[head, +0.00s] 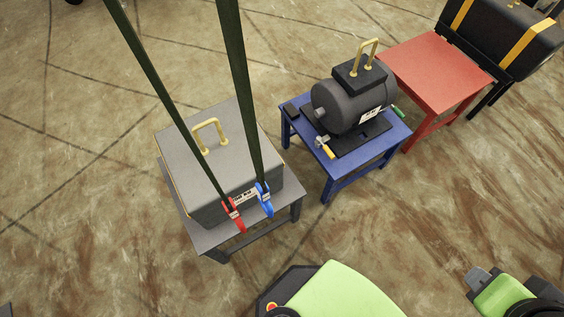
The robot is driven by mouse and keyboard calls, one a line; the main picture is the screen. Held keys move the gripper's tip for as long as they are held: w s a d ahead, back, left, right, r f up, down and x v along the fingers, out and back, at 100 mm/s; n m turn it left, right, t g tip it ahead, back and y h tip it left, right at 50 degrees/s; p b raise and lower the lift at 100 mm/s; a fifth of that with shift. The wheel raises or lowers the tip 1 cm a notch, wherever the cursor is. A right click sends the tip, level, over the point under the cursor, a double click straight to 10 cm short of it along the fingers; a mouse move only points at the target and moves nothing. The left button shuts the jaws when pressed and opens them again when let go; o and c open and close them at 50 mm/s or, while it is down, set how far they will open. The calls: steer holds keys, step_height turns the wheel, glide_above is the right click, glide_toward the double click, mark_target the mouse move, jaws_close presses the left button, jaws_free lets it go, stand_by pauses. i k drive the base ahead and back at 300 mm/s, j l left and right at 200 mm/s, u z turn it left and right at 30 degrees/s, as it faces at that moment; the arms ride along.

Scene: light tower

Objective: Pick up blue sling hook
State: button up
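The blue sling hook (265,200) hangs at the lower end of the right dark green strap (238,80). It is in front of the near side of a grey box, by its white label, and looks upright. I cannot tell whether it touches the box. A red hook (234,215) hangs just left of it on the left strap (165,85). Green and black parts of my own body show along the bottom edge and lower right. No gripper fingers can be made out.
The grey box (180,150) with a yellow handle stands on a grey table (205,240). A blue table (340,180) holds a black motor (350,100) and small tools. A red table (430,70) and a black-yellow case (500,35) are further right. Floor in front is clear.

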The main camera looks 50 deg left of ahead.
mark_target(263, 192)
steer(key=i+u, duration=0.2)
steer(key=u, duration=0.25)
steer(key=i+u, duration=0.15)
steer(key=u, duration=0.3)
steer(key=i+l+u, duration=0.15)
steer(key=u, duration=0.3)
steer(key=i+l+u, duration=0.15)
steer(key=u, duration=0.25)
steer(key=i+l+u, duration=0.15)
steer(key=u, duration=0.3)
steer(key=l+u, duration=0.1)
steer(key=u, duration=2.65)
